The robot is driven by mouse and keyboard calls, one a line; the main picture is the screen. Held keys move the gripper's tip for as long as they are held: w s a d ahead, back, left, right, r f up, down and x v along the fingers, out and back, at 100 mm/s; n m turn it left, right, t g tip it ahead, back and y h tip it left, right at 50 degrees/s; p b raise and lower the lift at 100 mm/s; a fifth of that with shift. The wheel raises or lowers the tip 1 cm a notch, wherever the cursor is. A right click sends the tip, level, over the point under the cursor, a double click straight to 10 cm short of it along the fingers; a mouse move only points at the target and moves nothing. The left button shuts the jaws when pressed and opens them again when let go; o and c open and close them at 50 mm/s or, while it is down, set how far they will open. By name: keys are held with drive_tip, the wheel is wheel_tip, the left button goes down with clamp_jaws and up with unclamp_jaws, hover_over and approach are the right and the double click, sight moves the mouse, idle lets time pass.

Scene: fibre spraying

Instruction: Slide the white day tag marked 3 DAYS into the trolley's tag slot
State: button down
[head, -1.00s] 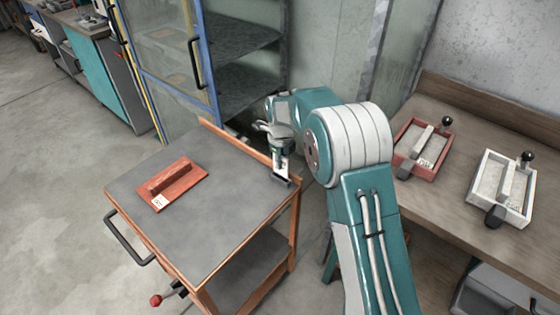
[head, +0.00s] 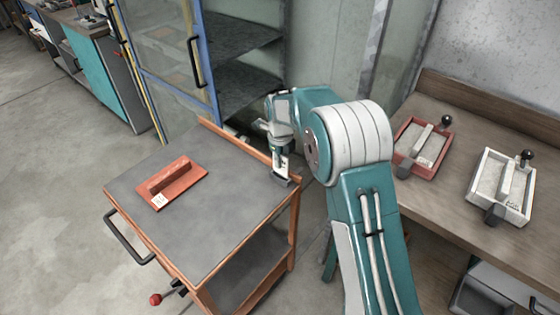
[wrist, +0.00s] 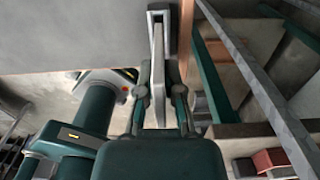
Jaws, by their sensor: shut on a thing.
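The white day tag (wrist: 158,70) is seen nearly edge-on between the fingers of my gripper (wrist: 160,92) in the wrist view. My gripper is shut on it. The tag's far end reaches into the dark frame of the tag slot (wrist: 150,14); how deep it sits I cannot tell. In the head view, my gripper (head: 281,150) is above the slot (head: 284,181) at the right corner of the trolley (head: 235,215). The tag (head: 283,163) is upright there, with dark marks too small to read.
A red float with a white label (head: 171,184) lies on the trolley top. A red tray (head: 423,148) and a white tray (head: 503,187) stand on the bench at right. An open blue-framed cabinet (head: 205,60) is behind the trolley. Most of the trolley top is clear.

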sight(280, 173)
drive_tip(key=shift+f, duration=1.7)
drive_tip(key=c, duration=0.7)
unclamp_jaws()
drive_tip(key=shift+r, duration=0.15)
wheel_tip(280, 173, up, 11)
drive_tip(key=shift+r, duration=0.3)
